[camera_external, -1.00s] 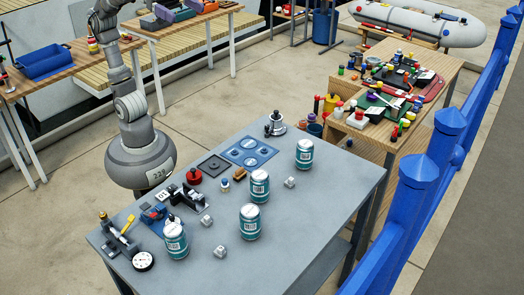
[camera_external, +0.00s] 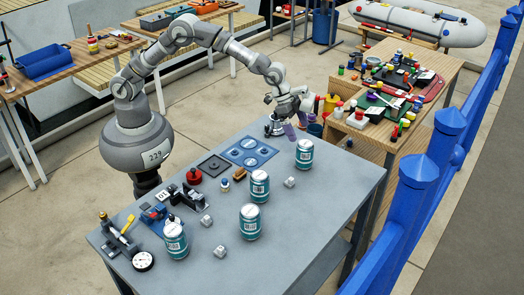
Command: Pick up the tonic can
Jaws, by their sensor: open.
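Several alike teal-and-white cans stand upright on the grey table (camera_external: 310,225). One can (camera_external: 305,154) is at the back right, one (camera_external: 260,187) near the middle, one (camera_external: 250,222) closer to the front, and one (camera_external: 175,240) at the front left. Their labels are too small to read, so I cannot tell which is tonic. My gripper (camera_external: 296,128) is open and empty. It hangs over the back edge area of the table, just behind and left of the back right can, apart from it.
A silver winch-like fitting (camera_external: 274,126) stands close by my gripper. A blue panel (camera_external: 247,152), red knob (camera_external: 195,176), small grey cubes (camera_external: 206,221) and a round gauge (camera_external: 144,261) are on the table. A cluttered wooden bench (camera_external: 420,90) stands behind. The table's right front is clear.

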